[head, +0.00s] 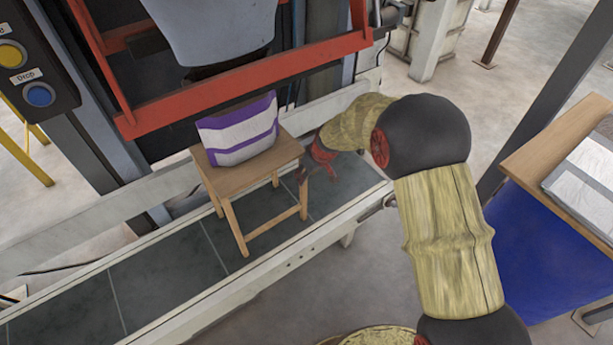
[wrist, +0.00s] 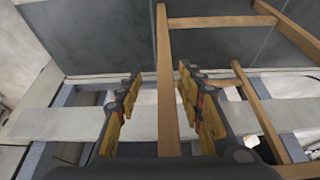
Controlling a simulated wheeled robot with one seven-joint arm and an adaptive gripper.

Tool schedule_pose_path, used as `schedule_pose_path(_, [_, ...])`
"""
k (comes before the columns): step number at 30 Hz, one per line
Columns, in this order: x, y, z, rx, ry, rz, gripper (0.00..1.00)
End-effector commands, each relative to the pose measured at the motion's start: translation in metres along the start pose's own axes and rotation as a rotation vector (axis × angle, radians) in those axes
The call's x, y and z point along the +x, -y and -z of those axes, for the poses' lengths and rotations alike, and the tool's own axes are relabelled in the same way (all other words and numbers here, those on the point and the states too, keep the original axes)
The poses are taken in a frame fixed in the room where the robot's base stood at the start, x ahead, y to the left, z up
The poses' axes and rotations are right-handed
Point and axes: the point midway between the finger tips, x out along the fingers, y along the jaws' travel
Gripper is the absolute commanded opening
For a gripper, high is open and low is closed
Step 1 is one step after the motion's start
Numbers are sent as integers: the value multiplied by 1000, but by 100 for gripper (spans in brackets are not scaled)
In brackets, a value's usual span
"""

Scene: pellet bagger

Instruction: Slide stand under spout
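The stand, a small wooden stool (head: 229,180), stands upright on the dark-tiled conveyor bed. A white and purple bag (head: 238,130) sits on its top. The grey spout (head: 215,30) hangs above and behind the bag; the stand is in front of it, and I cannot tell how well they line up. My gripper (head: 304,174) is low at the stand's right side, partly hidden by my arm. In the wrist view my gripper (wrist: 160,95) is open, its fingers on either side of a wooden leg (wrist: 168,100), with a clear gap on the left.
A red frame (head: 250,83) surrounds the spout area. Pale rails (head: 300,255) edge the conveyor bed (head: 150,280), which is clear to the left of the stand. A button box with yellow and blue buttons (head: 38,95) is at upper left. A wooden-topped table (head: 545,160) stands at right.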

Motion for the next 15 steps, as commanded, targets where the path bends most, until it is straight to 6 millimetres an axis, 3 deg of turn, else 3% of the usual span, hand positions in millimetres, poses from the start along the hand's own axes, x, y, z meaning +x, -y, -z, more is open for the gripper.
schedule_pose_path(6, [-48, -1, 2, -1, -5, -2, 38])
schedule_pose_path(15, [-88, -1, 1, 0, -2, -2, 38])
